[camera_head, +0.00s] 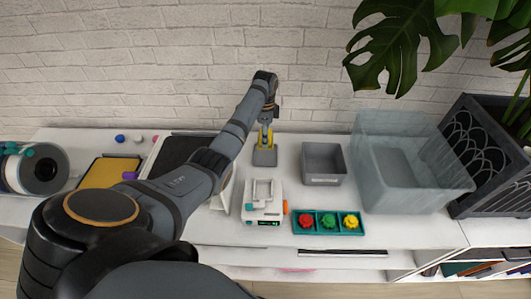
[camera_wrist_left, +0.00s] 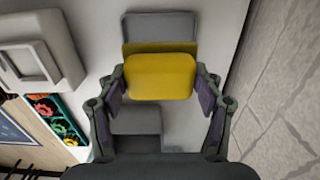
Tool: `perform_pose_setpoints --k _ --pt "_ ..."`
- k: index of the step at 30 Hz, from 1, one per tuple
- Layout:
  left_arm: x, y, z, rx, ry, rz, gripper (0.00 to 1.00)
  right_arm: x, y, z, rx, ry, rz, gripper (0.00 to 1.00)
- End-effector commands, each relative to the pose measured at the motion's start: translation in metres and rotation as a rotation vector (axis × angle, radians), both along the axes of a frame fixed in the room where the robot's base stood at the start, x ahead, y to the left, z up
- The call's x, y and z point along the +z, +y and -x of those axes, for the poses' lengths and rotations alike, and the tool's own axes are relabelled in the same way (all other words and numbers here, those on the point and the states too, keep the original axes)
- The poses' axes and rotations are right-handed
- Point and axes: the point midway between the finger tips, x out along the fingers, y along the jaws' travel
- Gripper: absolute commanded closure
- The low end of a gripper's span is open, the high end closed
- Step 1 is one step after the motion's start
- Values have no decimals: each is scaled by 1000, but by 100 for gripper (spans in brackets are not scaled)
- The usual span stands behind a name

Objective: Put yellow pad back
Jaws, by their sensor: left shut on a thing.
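The yellow pad (camera_wrist_left: 160,77) is between the two fingers of my left gripper (camera_wrist_left: 160,88) in the left wrist view, and the gripper is shut on it. That piece rises behind a small grey block (camera_head: 265,158). In the left wrist view a grey block with a yellow edge (camera_wrist_left: 160,27) lies beyond the pad. Whether the pad touches it I cannot tell. My right gripper is not in view.
A white device (camera_head: 263,203) and a teal tray (camera_head: 328,222) with red, green and yellow pieces stand in front. A grey bin (camera_head: 323,163) and a large clear tub (camera_head: 405,165) are to the right. A yellow-topped board (camera_head: 108,172) lies left. The brick wall is close behind.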

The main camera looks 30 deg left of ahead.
Motion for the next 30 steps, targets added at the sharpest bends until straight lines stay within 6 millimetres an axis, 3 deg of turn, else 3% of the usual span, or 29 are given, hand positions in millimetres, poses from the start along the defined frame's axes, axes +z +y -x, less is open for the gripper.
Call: perform_pose_setpoints --k 4,11,16,28,29,30 --pt "-29 -1 1 -1 3 1 62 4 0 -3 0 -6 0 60" --pt "-43 -1 0 -1 2 1 62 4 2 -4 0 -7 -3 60" --pt "-70 -1 1 0 3 2 62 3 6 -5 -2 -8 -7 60" --pt "-79 0 0 -1 0 0 62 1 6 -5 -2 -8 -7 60" --pt "-79 0 0 -1 0 0 32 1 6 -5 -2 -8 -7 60" --pt "-78 0 0 -1 0 0 26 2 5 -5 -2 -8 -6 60"
